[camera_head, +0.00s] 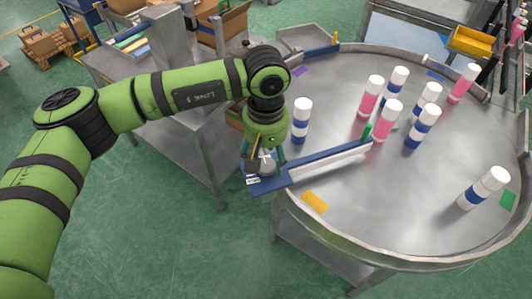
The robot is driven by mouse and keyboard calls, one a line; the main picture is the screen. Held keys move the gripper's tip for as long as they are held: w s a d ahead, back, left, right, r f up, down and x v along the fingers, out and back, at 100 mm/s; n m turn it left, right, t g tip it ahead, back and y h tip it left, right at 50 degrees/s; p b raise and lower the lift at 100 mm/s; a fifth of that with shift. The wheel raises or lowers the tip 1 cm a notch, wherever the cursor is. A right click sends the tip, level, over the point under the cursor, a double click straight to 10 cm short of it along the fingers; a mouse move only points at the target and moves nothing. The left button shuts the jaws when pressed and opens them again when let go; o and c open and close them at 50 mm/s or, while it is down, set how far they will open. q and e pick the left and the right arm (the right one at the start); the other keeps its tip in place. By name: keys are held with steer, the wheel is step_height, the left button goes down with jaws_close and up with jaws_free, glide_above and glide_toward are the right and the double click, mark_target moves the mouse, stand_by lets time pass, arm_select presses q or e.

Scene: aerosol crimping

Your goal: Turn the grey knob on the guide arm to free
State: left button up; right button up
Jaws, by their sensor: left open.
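The guide arm (335,160) is a blue and metal bar lying over the left edge of the round metal table. Its blue base is at the left, and a green piece (366,131) stands near its far end. The grey knob (267,168) sits on the base, partly hidden by my left gripper. My left gripper (263,160) is open and points down, with its fingers around or just above the knob; I cannot tell whether they touch it. A small white label (253,181) shows on the base, too small to read. My right gripper is not in view.
The round table (400,225) carries several white-capped cans, pink or blue-banded. One blue-banded can (301,120) stands close behind the guide arm. A yellow bin (470,41) is at the back right. The table's front is mostly clear.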

arm_select(q)
steer(key=shift+f, duration=0.9)
steer(key=c, duration=1.1)
steer(key=shift+c, duration=0.2)
